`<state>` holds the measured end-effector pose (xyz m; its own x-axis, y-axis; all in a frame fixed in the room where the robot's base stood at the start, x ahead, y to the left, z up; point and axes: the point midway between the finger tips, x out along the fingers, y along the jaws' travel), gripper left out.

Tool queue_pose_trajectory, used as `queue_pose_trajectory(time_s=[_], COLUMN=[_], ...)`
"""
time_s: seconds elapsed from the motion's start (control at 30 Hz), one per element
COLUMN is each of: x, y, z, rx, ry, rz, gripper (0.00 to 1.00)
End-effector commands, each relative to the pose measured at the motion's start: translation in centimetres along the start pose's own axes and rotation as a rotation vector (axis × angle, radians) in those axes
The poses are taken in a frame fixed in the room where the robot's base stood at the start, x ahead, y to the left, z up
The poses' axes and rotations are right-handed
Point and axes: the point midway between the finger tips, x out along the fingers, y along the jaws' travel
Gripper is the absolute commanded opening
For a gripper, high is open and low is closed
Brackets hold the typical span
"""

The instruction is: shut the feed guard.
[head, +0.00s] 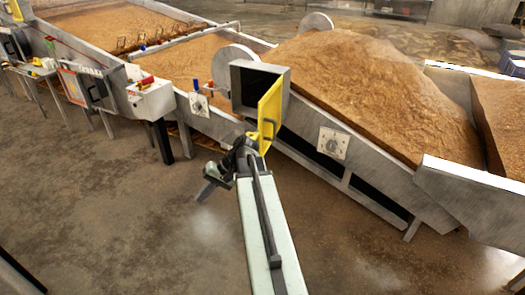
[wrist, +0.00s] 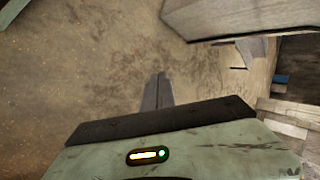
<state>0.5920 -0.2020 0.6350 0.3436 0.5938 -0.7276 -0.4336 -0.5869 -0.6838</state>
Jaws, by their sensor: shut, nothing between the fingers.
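The feed guard (head: 270,108) is a yellow panel with a dark handle, on the front of a grey metal box (head: 243,87) at the middle of the head view. It stands swung out from the box's right side, and the box's dark opening shows to its left. My gripper (head: 206,193) is below and left of the guard, apart from it, pointing down toward the floor. In the wrist view my gripper's fingers (wrist: 158,88) are together with nothing between them. The guard cannot be made out in the wrist view.
A long metal trough with heaped brown grain (head: 350,85) runs behind the box. A white dial plate (head: 333,143) is on its side, right of the guard. A control box (head: 150,98) stands at left. The brown floor (head: 120,220) in front is clear.

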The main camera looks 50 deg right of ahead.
Motion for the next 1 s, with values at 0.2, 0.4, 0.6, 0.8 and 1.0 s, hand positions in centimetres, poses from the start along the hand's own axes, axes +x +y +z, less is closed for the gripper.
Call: queue_pose_trajectory(time_s=[0.2, 0.4, 0.6, 0.8, 1.0], x=[-16.4, -29.1, -33.2, -32.6, -30.4], y=[10.0, 16.5, 18.2, 17.4, 14.9], z=[-4.9, -3.4, -2.0, -2.6, -4.7], rx=[0.179, 0.199, 0.189, 0.189, 0.188], ry=[0.288, 0.509, 0.579, 0.578, 0.576], rz=[-0.464, -0.733, -0.81, -0.81, -0.809], gripper=[0.0, 0.0, 0.0, 0.0, 0.0])
